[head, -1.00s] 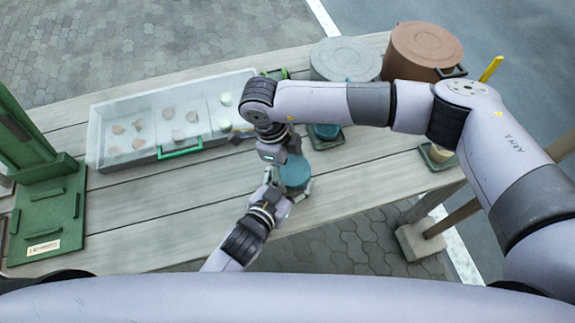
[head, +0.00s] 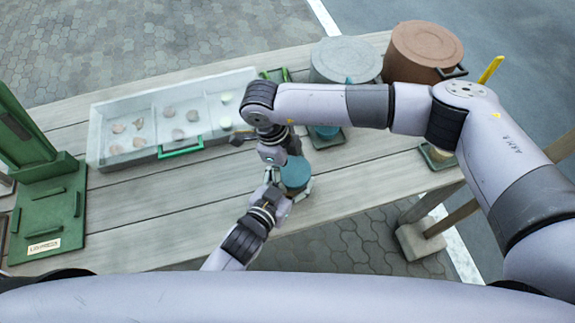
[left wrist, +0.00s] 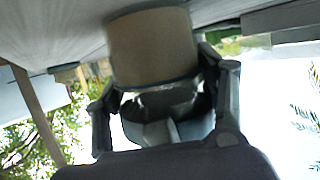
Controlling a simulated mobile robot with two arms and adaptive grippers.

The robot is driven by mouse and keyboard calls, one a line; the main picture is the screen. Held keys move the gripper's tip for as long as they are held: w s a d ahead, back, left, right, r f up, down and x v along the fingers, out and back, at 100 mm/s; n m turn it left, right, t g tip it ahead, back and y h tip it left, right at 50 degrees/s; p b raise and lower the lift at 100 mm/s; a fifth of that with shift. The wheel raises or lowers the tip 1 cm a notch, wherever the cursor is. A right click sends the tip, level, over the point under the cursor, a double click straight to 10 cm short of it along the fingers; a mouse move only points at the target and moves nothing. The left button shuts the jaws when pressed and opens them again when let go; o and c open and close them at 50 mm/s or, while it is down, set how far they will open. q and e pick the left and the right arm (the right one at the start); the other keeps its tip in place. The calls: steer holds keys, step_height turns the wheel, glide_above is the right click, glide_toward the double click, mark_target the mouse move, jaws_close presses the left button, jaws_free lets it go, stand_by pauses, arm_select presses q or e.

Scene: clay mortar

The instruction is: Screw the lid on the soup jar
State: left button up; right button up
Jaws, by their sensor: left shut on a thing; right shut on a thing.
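A teal round piece (head: 295,173), likely the lid on the soup jar, is at the table's front edge in the head view. My left gripper (head: 290,191) is shut around the jar from the front, low down. In the left wrist view, a tan cylinder (left wrist: 153,47), likely the jar's side, sits between the left gripper's fingers (left wrist: 165,100). My right gripper (head: 287,156) is shut at the teal piece from above and behind. The contact between lid and jar, and the right fingertips, are too small and partly hidden to make out.
A clear compartmented case (head: 110,155) with several small pieces stands behind left. A green press (head: 48,220) is at far left. A grey-lidded bin (head: 345,60) and a brown bin (head: 427,45) stand at the back right.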

steer(key=shift+s+d+f, duration=0.1)
steer(key=shift+d+f, duration=0.05)
steer(key=shift+f, duration=0.25)
steer(key=o, duration=0.9)
steer(key=shift+r, duration=0.2)
steer(key=shift+v, duration=2)
steer(key=shift+c, duration=0.3)
